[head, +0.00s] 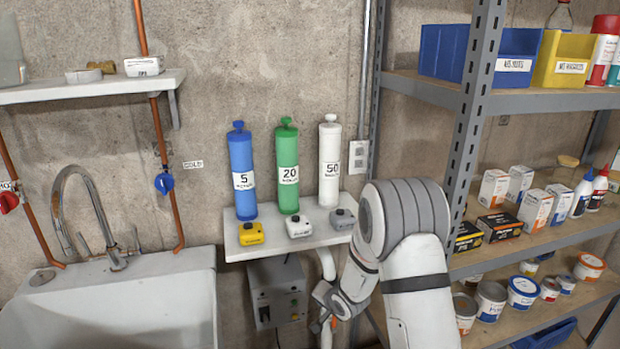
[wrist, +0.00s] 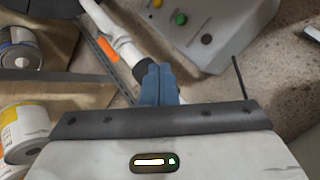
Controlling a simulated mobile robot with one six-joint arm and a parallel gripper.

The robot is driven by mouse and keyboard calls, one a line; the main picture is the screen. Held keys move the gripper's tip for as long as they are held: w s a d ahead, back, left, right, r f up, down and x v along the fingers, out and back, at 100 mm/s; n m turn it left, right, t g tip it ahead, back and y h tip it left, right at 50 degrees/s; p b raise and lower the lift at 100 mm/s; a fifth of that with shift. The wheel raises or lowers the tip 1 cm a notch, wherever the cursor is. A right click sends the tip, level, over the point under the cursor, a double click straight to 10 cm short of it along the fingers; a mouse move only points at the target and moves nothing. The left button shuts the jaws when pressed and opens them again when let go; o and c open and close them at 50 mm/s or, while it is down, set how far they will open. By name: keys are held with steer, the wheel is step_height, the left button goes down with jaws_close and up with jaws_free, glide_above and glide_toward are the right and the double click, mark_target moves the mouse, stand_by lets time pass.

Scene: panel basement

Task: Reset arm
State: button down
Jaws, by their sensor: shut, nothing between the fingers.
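My white and grey arm reaches down in the head view, in front of the right end of the small shelf. Its end, with my gripper (head: 318,326), hangs low beside the grey control box (head: 277,291) under that shelf. In the wrist view my gripper (wrist: 159,84) shows as two blue fingers pressed together with nothing between them. Beyond the fingers are a white pipe (wrist: 118,38) with an orange band and the grey box (wrist: 200,28) with green and yellow buttons.
The small shelf (head: 270,252) holds blue (head: 242,175), green (head: 288,170) and white (head: 330,165) cylinders. A sink (head: 120,305) stands at left. A metal rack (head: 465,130) with bins, boxes and cans stands close at right.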

steer(key=s+d+r+n+g+h, duration=0.1)
steer(key=s+d+r+h, duration=0.1)
steer(key=s+d+r, duration=0.45)
steer(key=s+d+r+n+g+h, duration=0.15)
steer(key=s+d+r, duration=0.25)
steer(key=s+r, duration=0.55)
steer(key=s+r+n+g, duration=0.1)
steer(key=s+r, duration=0.3)
steer(key=s, duration=0.4)
steer(key=s+d+r+n+g+p, duration=0.1)
steer(key=s+r+n, duration=0.2)
steer(key=s, duration=0.6)
step_height(320, 180, up, 2)
steer(key=shift+s+g, duration=0.3)
steer(key=shift+g, duration=0.05)
